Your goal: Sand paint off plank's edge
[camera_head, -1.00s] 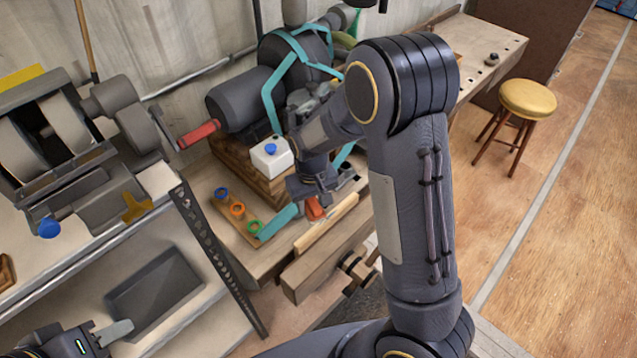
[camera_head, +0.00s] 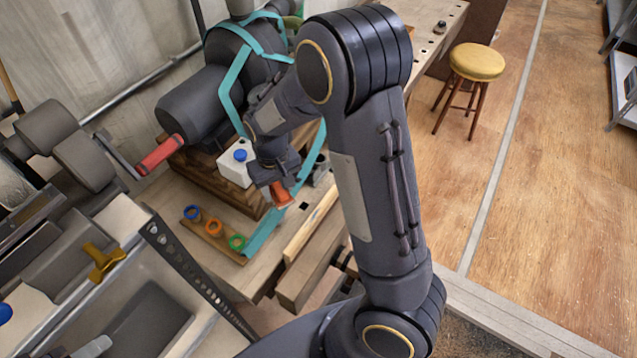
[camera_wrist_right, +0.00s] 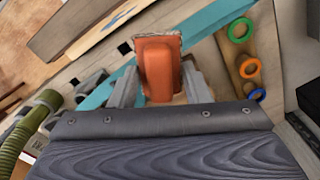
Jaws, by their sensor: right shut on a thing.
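An orange sanding block (camera_head: 281,195) is held in my right gripper (camera_head: 275,185), above the workbench and just behind the plank. In the right wrist view the orange block (camera_wrist_right: 158,62) sits between the two grey fingers (camera_wrist_right: 160,88), with a rough grey edge at its far end. The pale plank (camera_head: 312,222) lies along the bench's front edge. In the right wrist view the plank (camera_wrist_right: 100,28) carries a blue patch of paint. The block appears apart from the plank. Only a grey fingertip of my left gripper (camera_head: 92,347) shows at the lower left; its opening is hidden.
A wooden rack with blue, orange and green rings (camera_head: 215,235) lies on the bench beside a teal strip (camera_head: 262,235). A white container with a blue cap (camera_head: 236,165) stands behind. A dark machine (camera_head: 200,105) and a perforated metal strut (camera_head: 195,275) are at the left. A yellow stool (camera_head: 477,62) stands right.

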